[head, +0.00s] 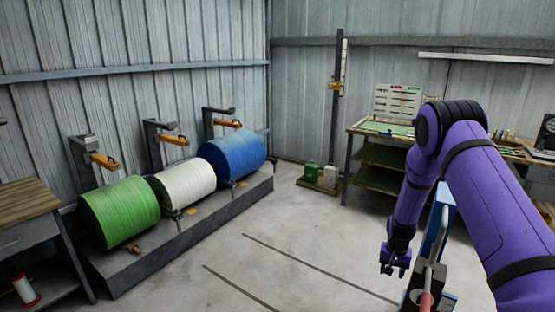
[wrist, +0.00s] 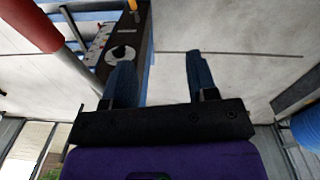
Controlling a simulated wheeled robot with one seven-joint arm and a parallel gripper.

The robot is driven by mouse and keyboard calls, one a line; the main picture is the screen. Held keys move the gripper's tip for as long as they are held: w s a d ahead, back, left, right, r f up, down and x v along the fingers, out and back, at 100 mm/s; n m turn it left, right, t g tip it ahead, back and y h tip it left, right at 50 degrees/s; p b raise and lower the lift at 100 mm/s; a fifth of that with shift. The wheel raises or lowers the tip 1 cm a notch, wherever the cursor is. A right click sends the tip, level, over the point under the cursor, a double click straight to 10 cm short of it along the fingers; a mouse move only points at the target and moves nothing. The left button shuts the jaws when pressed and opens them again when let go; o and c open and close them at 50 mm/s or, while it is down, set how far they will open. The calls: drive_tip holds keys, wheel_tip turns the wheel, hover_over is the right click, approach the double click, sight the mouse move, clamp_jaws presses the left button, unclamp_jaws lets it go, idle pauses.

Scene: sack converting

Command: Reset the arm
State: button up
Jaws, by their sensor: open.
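My purple arm reaches in from the right of the head view and bends down at a black joint. My gripper (head: 394,268) hangs at its end over the grey floor, beside a blue and grey machine (head: 437,230). In the wrist view my gripper (wrist: 158,80) shows two dark blue fingers spread apart. Nothing is between the fingers; pale floor and part of the machine show beyond them.
Green (head: 121,212), white (head: 183,184) and blue (head: 232,155) rolls stand on a low plinth at left. A red-ended lever (head: 426,300) rises close to my gripper. A workbench (head: 390,130) stands at back right. The middle floor (head: 290,230) is clear.

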drive_tip(key=s+a+r+n+t, duration=0.1)
drive_tip(key=s+a+r, duration=0.15)
drive_tip(key=r, duration=0.95)
drive_tip(key=s+a+r+t, duration=0.1)
drive_tip(key=s+r, duration=0.3)
drive_tip(key=r, duration=0.7)
drive_tip(key=s+a+r+n, duration=0.1)
drive_tip(key=s+a+r, duration=0.15)
drive_tip(key=r, duration=0.95)
drive_tip(key=s+a+r+n+t, duration=0.1)
drive_tip(key=s+a+r+t, duration=0.1)
drive_tip(key=s+r, duration=1)
drive_tip(key=s+r+n+t, duration=0.1)
drive_tip(key=s+r, duration=0.1)
drive_tip(key=s, duration=1.6)
drive_tip(key=shift+s+a+r+n, duration=0.2)
drive_tip(key=shift+s+a+n, duration=0.15)
drive_tip(key=shift+a+n, duration=0.1)
